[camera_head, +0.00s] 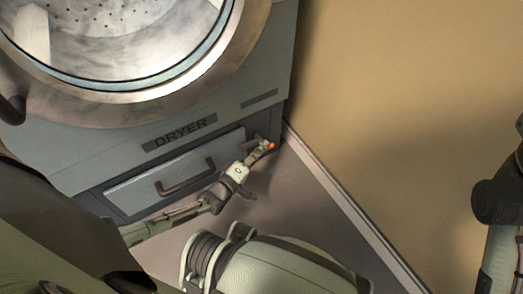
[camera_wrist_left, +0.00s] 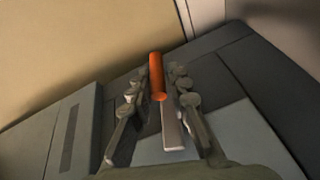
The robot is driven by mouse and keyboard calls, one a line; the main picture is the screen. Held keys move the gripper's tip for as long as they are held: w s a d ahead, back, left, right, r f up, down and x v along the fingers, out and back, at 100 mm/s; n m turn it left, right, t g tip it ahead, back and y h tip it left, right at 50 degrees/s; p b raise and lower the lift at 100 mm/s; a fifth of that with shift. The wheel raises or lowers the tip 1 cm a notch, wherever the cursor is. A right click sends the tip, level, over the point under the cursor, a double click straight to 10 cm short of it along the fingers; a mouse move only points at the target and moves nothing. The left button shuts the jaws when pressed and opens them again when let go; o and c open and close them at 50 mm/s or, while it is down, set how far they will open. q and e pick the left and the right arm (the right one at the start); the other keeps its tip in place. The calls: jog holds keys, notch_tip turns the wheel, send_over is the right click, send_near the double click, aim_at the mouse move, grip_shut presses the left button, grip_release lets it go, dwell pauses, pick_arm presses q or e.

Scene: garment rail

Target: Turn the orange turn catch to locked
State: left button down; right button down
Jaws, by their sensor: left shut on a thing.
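The orange turn catch (camera_wrist_left: 156,76) sits between the two fingers of my left gripper (camera_wrist_left: 157,95) in the left wrist view. A pale grey bar (camera_wrist_left: 171,128) runs from it toward the wrist. In the head view my left gripper (camera_head: 262,148) is at the lower right corner of the dryer front, and only a small orange tip of the catch (camera_head: 271,147) shows there. My left gripper is shut on the catch. Its locked or unlocked marking is not visible. My right arm shows at the right edge of the head view, but its fingers are not in view.
The dryer (camera_head: 60,150) has a round glass door above and a drawer (camera_head: 175,172) with a dark handle (camera_head: 186,178) left of the gripper. A tan wall (camera_head: 410,100) with a skirting board (camera_head: 345,200) stands close to the right. Floor is free below the gripper.

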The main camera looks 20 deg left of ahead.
pick_arm(q)
jog(key=shift+w+f+n+t, duration=0.1)
jog(key=shift+n+t, duration=0.2)
jog(key=shift+t, duration=0.4)
jog(key=c, duration=1.4)
grip_release()
jog(key=shift+c, duration=0.2)
jog(key=s+a, duration=0.1)
jog(key=s, duration=0.6)
jog(key=shift+s+a+f, duration=0.25)
jog(key=shift+a+f, duration=0.05)
